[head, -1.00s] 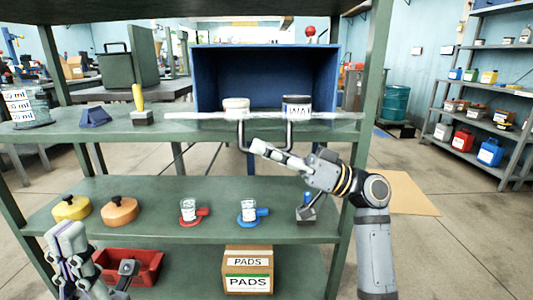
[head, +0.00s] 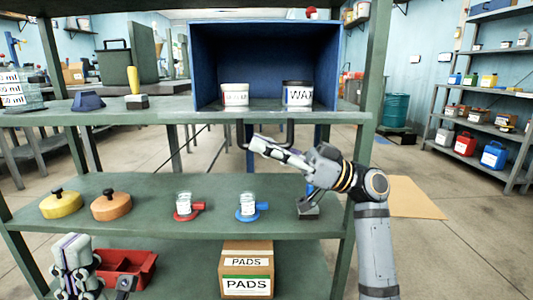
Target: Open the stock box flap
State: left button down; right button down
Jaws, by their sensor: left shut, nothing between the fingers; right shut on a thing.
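The stock box (head: 265,45) is a blue, open-fronted box on the upper shelf. The flap (head: 200,117) lies down at the box's lower front and shows almost edge-on as a thin pale strip, wider than the box. Its dark handle (head: 291,134) hangs below it. My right gripper (head: 254,145) is shut on the handle; it hides the handle's lower bar. My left gripper (head: 72,243) is shut and empty at the lower left, away from the box.
The middle shelf below holds yellow (head: 61,204) and orange (head: 111,206) lidded pots and small jars on red and blue stands. A red bin (head: 128,268) and a PADS carton (head: 247,268) sit lower. A green post (head: 368,90) stands right of the box.

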jog(key=shift+w+f+b, duration=0.15)
jog(key=shift+f+b, duration=0.3)
jog(key=shift+f, duration=0.1)
jog(key=c, duration=1.4)
grip_release()
jog(key=shift+o, duration=0.2)
jog(key=v, duration=1.2)
